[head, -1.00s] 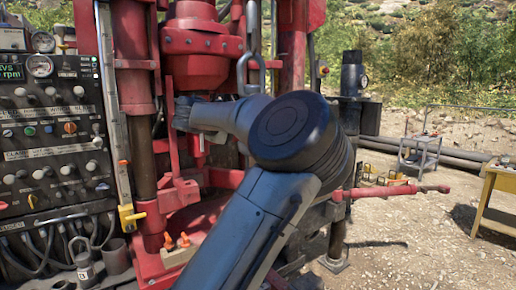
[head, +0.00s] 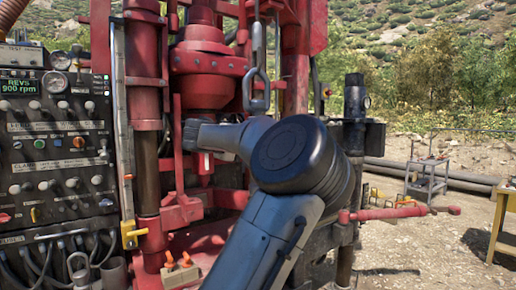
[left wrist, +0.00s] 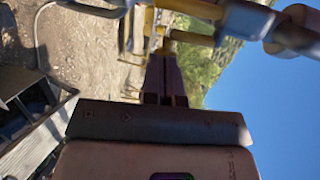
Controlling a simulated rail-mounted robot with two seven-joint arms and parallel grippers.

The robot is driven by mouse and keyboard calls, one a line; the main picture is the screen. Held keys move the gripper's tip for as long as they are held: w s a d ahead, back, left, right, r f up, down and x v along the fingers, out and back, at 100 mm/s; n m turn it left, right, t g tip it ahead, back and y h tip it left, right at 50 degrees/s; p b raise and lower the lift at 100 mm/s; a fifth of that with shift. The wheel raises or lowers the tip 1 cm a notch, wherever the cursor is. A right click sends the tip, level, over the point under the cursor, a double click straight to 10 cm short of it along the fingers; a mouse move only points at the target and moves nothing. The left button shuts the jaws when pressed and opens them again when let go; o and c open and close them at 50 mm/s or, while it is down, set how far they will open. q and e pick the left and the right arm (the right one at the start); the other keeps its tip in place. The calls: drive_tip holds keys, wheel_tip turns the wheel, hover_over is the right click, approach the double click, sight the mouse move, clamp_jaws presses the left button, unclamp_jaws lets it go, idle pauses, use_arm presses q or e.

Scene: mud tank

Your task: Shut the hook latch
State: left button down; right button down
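I cannot make out the hook latch in either view. In the left wrist view my left gripper (left wrist: 165,75) shows as two dark fingers side by side with almost no gap, apparently shut and empty. Yellow bars (left wrist: 185,30) and blurred grey and yellow rounded parts (left wrist: 265,22) lie beyond and to the right of its tips; I cannot tell their distance. In the head view one of my grey arms rises from the bottom and bends in front of the red rig; its gripper cannot be made out. My right gripper is not in view.
The red drill rig (head: 205,60) stands close in front, with a control panel (head: 60,140) at left and a hanging metal link (head: 257,90). A red bar (head: 400,212) sticks out right. A grey cart (head: 427,178) and yellow table (head: 503,220) stand on open gravel.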

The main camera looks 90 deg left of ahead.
use_arm(q)
drive_tip(key=shift+f, duration=0.1)
